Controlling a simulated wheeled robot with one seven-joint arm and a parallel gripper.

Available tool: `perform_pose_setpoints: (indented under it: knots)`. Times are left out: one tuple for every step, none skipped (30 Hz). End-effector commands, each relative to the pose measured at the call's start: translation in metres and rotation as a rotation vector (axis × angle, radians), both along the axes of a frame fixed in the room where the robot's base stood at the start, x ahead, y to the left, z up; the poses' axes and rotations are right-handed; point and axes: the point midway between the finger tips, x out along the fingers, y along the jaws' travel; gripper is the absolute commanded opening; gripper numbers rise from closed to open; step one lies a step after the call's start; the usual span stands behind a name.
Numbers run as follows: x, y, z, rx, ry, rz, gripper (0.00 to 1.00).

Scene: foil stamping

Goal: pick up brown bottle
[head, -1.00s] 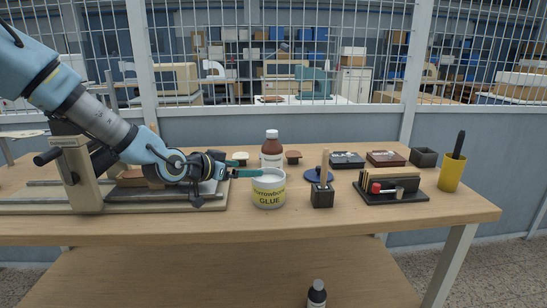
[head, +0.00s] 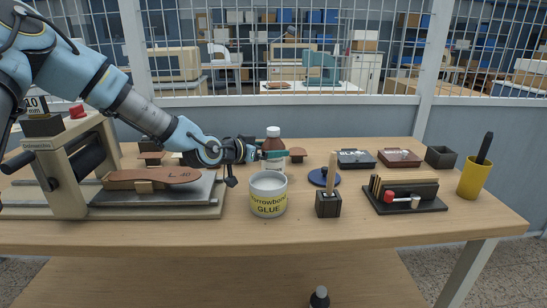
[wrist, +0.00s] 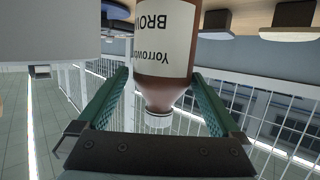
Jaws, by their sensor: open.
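The brown bottle (head: 273,146) stands upright on the table behind the glue tub, with a white cap and a pale label. In the wrist view the bottle (wrist: 166,75) appears upside down, its neck and white cap between the two green fingers. My gripper (head: 272,154) reaches in from the left at the bottle's height. In the wrist view my gripper (wrist: 160,95) is open, with a finger on either side of the bottle and a visible gap on the left. Contact on the right finger is hard to tell. The bottle's lower part is partly hidden by the tub in the head view.
The white glue tub (head: 268,194) stands close in front of the bottle. A wooden-handled stamp (head: 322,178) and a dark block (head: 328,204) stand to the right. A press (head: 75,165) fills the left side. A yellow cup (head: 474,177) stands near the right edge.

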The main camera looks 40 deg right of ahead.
Motion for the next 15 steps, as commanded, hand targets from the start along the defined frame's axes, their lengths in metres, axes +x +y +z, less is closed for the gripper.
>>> perform_pose_setpoints:
  knots:
    - [0.000, -0.002, -0.001, 0.001, 0.001, 0.000, 1.00]
    - [0.000, -0.004, -0.001, 0.001, 0.002, 0.001, 1.00]
    - [0.001, -0.006, -0.002, 0.001, 0.003, 0.001, 1.00]
    - [0.002, -0.008, -0.003, 0.001, 0.003, 0.001, 1.00]
    - [0.002, -0.011, -0.004, 0.001, 0.004, 0.001, 1.00]
    - [0.002, -0.016, -0.006, 0.002, 0.004, 0.000, 1.00]
    - [0.003, -0.019, -0.007, 0.002, 0.004, 0.000, 1.00]
    - [0.004, -0.023, -0.009, 0.002, 0.005, 0.001, 1.00]
    - [0.005, -0.027, -0.011, 0.002, 0.005, 0.001, 1.00]
    - [0.005, -0.030, -0.013, 0.002, 0.004, 0.000, 1.00]
    - [0.005, -0.035, -0.014, 0.001, 0.003, 0.000, 1.00]
    - [0.007, -0.040, -0.016, 0.000, 0.004, 0.001, 1.00]
    - [0.007, -0.042, -0.017, 0.001, 0.004, 0.001, 1.00]
    - [0.007, -0.045, -0.018, 0.000, 0.003, 0.001, 1.00]
    - [0.007, -0.047, -0.019, 0.000, 0.003, 0.001, 1.00]
